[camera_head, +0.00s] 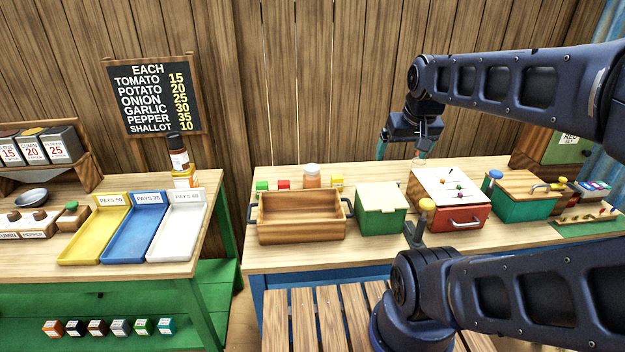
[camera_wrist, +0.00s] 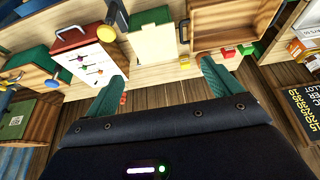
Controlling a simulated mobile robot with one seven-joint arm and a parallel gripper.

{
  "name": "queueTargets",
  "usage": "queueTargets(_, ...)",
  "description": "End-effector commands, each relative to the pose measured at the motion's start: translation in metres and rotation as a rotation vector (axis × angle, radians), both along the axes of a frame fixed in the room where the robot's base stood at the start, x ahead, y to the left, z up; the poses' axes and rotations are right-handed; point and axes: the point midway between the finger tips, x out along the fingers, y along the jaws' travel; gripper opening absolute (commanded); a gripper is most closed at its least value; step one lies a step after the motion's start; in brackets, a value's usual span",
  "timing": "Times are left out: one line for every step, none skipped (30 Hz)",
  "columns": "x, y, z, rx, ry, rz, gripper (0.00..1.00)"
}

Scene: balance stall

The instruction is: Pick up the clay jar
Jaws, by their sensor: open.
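The clay jar (camera_head: 312,177), orange-brown with a pale lid, stands upright on the right-hand table, just behind the wooden tray. In the wrist view I cannot make it out clearly; the area near my right-hand finger is partly hidden. My gripper (camera_head: 401,152) is raised above the back of the same table, to the right of the jar and apart from it. In the wrist view my gripper (camera_wrist: 162,85) has its two green fingers spread wide with nothing between them.
The wooden tray (camera_head: 300,229) stands in front of the jar. Small green (camera_head: 262,187), red (camera_head: 283,185) and yellow (camera_head: 337,182) blocks flank it. A green box (camera_head: 381,222) and a red box (camera_head: 462,215) stand to the right. A plank wall is close behind.

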Motion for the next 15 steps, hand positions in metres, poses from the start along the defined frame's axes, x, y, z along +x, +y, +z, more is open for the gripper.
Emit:
queueTargets(0.0,0.0,0.0,0.0,0.0,0.0,0.9)
queueTargets(0.0,0.0,0.0,0.0,0.0,0.0,0.9)
queueTargets(0.0,0.0,0.0,0.0,0.0,0.0,0.9)
queueTargets(0.0,0.0,0.0,-0.001,0.0,0.002,0.9)
queueTargets(0.001,0.0,0.0,-0.003,0.001,0.004,0.9)
queueTargets(0.003,0.0,0.0,-0.009,0.003,0.013,0.9)
queueTargets(0.005,0.0,0.001,-0.015,0.005,0.022,0.9)
queueTargets(0.008,0.001,0.001,-0.023,0.009,0.035,0.9)
queueTargets(0.013,0.001,0.001,-0.039,0.015,0.058,0.9)
queueTargets(0.017,0.001,0.002,-0.053,0.019,0.081,0.9)
queueTargets(0.023,0.002,0.002,-0.07,0.025,0.106,0.9)
queueTargets(0.031,0.003,0.002,-0.094,0.034,0.143,0.9)
queueTargets(0.037,0.003,0.002,-0.114,0.041,0.174,0.9)
queueTargets(0.044,0.004,0.002,-0.135,0.047,0.208,0.9)
queueTargets(0.053,0.006,0.002,-0.161,0.058,0.252,0.9)
